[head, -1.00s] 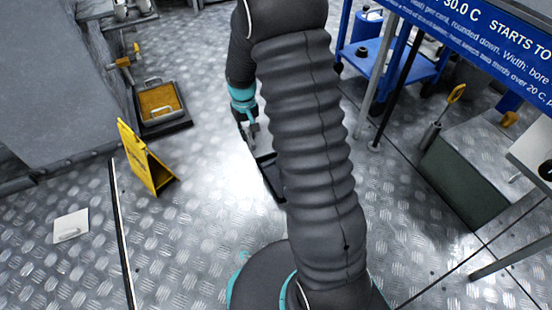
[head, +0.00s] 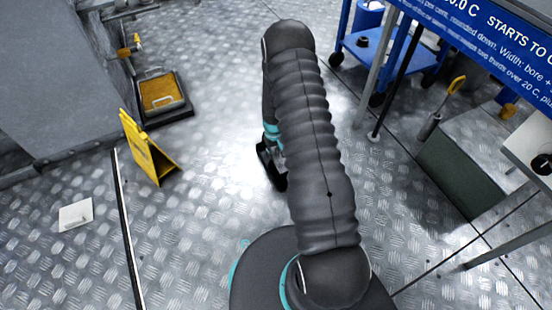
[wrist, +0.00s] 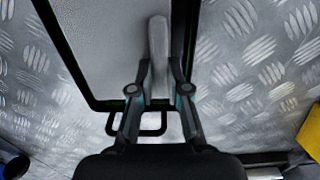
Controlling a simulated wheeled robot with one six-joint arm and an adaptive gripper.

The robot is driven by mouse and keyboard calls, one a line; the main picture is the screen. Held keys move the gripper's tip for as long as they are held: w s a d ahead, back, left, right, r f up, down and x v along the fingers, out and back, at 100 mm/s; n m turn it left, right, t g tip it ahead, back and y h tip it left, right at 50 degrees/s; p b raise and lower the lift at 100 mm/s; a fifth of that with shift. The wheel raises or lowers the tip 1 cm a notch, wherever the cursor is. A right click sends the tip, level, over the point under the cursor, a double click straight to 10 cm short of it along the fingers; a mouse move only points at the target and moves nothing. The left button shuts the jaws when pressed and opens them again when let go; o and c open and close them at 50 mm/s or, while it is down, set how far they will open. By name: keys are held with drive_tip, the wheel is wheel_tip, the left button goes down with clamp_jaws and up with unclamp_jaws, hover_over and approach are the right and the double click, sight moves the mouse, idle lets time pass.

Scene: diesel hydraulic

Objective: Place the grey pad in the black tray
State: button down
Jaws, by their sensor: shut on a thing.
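A yellow floor sign (head: 148,152) stands to the left. Behind it is another black tray (head: 182,110) with a yellow pad (head: 160,95). A white pad (head: 75,214) lies far left. A blue cart (head: 368,55) and a green-sided box (head: 450,170) are right.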

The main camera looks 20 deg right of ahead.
sight(274, 160)
drive_tip(key=shift+f, duration=2.3)
drive_tip(key=shift+b, duration=0.35)
drive_tip(key=shift+f, duration=0.2)
drive_tip(key=c, duration=1.1)
unclamp_jaws()
drive_tip(key=shift+r, duration=0.1)
drive_tip(key=shift+c, duration=0.2)
